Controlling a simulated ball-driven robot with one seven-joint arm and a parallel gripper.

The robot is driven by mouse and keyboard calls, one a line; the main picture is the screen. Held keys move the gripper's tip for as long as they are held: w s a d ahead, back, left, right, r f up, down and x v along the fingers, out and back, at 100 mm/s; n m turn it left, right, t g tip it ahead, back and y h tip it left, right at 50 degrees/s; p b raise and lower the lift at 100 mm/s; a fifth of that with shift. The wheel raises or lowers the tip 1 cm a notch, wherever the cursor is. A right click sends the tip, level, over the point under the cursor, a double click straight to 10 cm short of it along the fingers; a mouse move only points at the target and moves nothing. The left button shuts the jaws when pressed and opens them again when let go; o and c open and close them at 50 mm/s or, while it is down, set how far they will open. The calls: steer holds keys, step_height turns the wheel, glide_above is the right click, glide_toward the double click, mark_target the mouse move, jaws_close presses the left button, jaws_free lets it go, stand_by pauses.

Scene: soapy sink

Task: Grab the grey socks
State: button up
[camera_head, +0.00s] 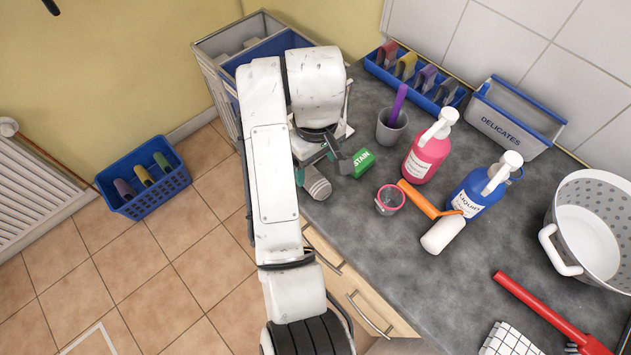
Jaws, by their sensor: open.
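A pale grey ribbed bundle (316,183), which looks like the grey socks, lies at the left edge of the dark worktop. Its upper end is close to my gripper (323,160). My gripper is open and points down over the worktop just above the bundle in the picture. I cannot tell whether a finger touches the bundle. My arm covers the area to the left of it.
A green STAIN item (363,162) is close on the gripper's right. A grey cup (391,128), a small pink-rimmed cup (390,198), a pink bottle (430,150) and an orange-handled roller (443,232) stand or lie further right.

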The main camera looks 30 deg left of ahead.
mark_target(316, 180)
steer(key=shift+f+b, duration=0.3)
steer(key=shift+f, duration=0.6)
steer(key=shift+f+p, duration=0.75)
steer(key=shift+f, duration=1.85)
steer(key=c, duration=1.1)
